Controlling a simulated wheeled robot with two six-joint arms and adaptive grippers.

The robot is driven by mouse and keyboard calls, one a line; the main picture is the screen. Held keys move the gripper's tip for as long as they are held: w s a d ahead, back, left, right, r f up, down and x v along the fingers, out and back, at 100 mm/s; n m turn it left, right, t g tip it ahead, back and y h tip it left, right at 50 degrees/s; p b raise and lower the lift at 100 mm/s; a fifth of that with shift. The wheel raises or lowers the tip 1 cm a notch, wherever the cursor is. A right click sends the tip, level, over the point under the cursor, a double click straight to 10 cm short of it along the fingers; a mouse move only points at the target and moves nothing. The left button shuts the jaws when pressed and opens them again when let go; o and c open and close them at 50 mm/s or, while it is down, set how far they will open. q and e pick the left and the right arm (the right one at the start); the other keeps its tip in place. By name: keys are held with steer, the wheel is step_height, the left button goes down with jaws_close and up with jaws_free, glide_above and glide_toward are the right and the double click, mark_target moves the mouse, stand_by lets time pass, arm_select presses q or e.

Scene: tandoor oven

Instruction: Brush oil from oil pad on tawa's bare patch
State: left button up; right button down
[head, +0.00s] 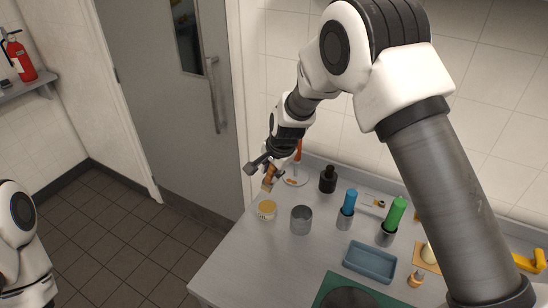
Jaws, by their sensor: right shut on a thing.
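My right gripper (268,170) is above the far left part of the counter, shut on a brush (269,183) whose brownish lower part points down. The gripper hides much of the brush. The oil pad (266,209), yellowish in a small round pale dish, sits just below the brush; a small gap seems to show between them, but contact is hard to judge. The tawa (347,299), a dark round plate, lies on a green mat (322,290) at the bottom edge and is partly cut off. Its bare patch cannot be made out. My left gripper is out of view.
A grey metal cup (301,220) stands right of the oil pad. A blue-topped holder (348,205), a green-topped holder (393,217) and a black bottle (327,179) stand farther right. A blue tray (370,262) lies between them and the tawa.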

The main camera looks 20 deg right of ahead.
step_height(320, 180, down, 6)
steer(key=b, duration=0.5)
steer(key=shift+w, duration=0.15)
steer(key=shift+f+b, duration=0.45)
steer(key=shift+f, duration=0.05)
stand_by(0.6)
stand_by(1.3)
step_height(320, 180, up, 7)
steer(key=p, duration=0.7)
stand_by(0.5)
